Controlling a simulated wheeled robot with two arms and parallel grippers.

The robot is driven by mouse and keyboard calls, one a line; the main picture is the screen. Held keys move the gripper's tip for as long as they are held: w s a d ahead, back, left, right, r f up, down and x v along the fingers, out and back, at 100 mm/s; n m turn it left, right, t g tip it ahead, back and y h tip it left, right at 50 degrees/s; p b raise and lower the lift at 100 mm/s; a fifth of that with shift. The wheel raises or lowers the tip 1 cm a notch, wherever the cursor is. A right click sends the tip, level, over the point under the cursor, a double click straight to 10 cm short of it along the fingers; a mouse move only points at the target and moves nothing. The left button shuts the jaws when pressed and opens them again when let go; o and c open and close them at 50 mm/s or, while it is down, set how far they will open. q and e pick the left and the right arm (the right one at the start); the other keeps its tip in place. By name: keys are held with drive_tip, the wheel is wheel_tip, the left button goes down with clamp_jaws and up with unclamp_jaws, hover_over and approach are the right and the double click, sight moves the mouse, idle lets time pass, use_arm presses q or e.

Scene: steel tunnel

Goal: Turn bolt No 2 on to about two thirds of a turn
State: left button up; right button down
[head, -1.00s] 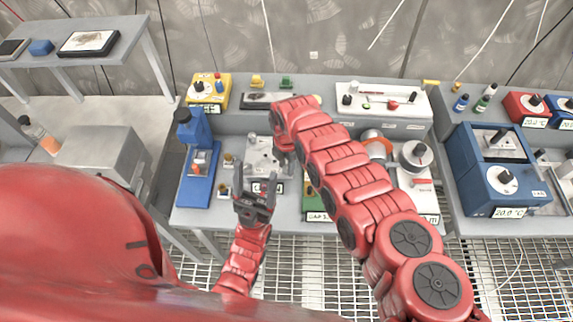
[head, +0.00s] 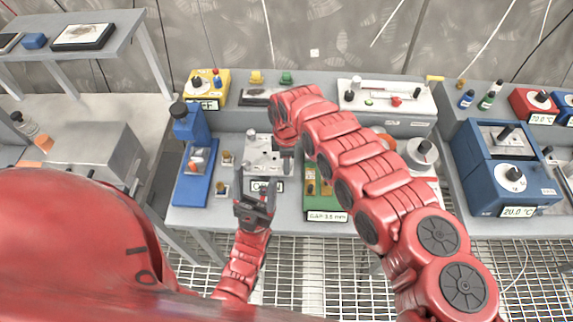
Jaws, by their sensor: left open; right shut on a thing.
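A pale metal plate with several small bolts (head: 259,158) lies on the grey bench, left of the middle of the head view. I cannot read which bolt is No 2. My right arm reaches over from the right and bends down at the plate's right side. My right gripper (head: 287,163) is shut there on something small, probably a bolt; the held part is hidden. My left gripper (head: 255,190) is open and empty in front of the plate, its fingers pointing at it. It partly covers the plate's label (head: 276,187).
A blue press (head: 193,165) stands left of the plate. A green gauge block (head: 322,200), labelled GAP, sits right, partly under my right arm. Behind are a yellow box (head: 213,86) and a white device (head: 408,112). A blue heater (head: 492,165) stands far right.

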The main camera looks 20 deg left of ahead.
drive_tip(key=m+b, duration=0.1)
drive_tip(key=m, duration=0.2)
drive_tip(key=shift+f+m+b, duration=0.15)
drive_tip(key=shift+m+b, duration=0.2)
drive_tip(key=shift+m, duration=0.05)
drive_tip(key=m+b, duration=0.1)
drive_tip(key=m, duration=0.2)
drive_tip(key=shift+w+m, duration=0.1)
drive_tip(key=shift+m, duration=0.2)
drive_tip(key=m+b, duration=0.2)
drive_tip(key=m, duration=0.1)
drive_tip(key=shift+m, duration=0.3)
drive_tip(key=shift+m+b, duration=0.8)
drive_tip(key=shift+m, duration=1.4)
drive_tip(key=c, duration=0.5)
unclamp_jaws()
